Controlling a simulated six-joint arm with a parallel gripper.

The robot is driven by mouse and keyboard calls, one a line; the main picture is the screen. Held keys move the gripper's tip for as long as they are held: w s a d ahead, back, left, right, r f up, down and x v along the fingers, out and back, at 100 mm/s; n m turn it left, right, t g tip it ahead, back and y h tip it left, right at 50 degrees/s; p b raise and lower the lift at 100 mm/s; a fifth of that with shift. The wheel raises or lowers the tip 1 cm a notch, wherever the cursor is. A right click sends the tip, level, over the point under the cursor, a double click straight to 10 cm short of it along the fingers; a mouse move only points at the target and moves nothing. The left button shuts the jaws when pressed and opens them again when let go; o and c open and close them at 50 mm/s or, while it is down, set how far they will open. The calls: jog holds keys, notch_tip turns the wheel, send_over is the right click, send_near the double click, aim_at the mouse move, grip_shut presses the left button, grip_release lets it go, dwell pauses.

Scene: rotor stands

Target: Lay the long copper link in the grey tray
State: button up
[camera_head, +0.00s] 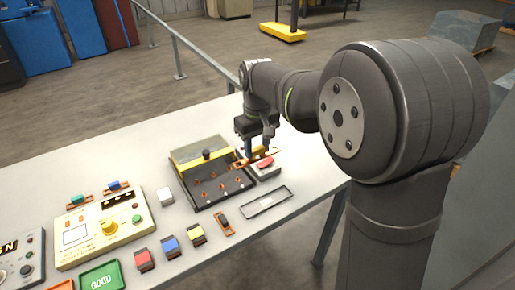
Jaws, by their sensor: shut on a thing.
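My gripper (262,147) is above the right edge of the black fixture, pointing down. It is shut on the long copper link (241,160), a thin copper-coloured strip that runs roughly across the jaws. The fingers hide part of the link, and its exact height above the fixture is hard to tell. The grey tray (265,201) is a shallow, narrow rectangle on the table, nearer the camera than my gripper. It has a small pale mark inside and no link in it.
The black fixture (205,207) has copper posts and a raised clear, yellow-edged cover. A red button box (265,168) stands between gripper and tray. A cream meter (103,232), coloured blocks and a green GOOD tray (101,278) are at left. Table is clear right of the tray.

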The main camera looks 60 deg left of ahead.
jog(key=w+d+f, duration=0.4)
jog(key=w+d, duration=0.4)
jog(key=d, duration=0.5)
send_over(267, 201)
notch_tip(267, 201, down, 7)
jog(key=shift+f, duration=2.15)
jog(key=shift+f, duration=0.2)
jog(key=o, duration=1)
jog(key=shift+r, duration=0.15)
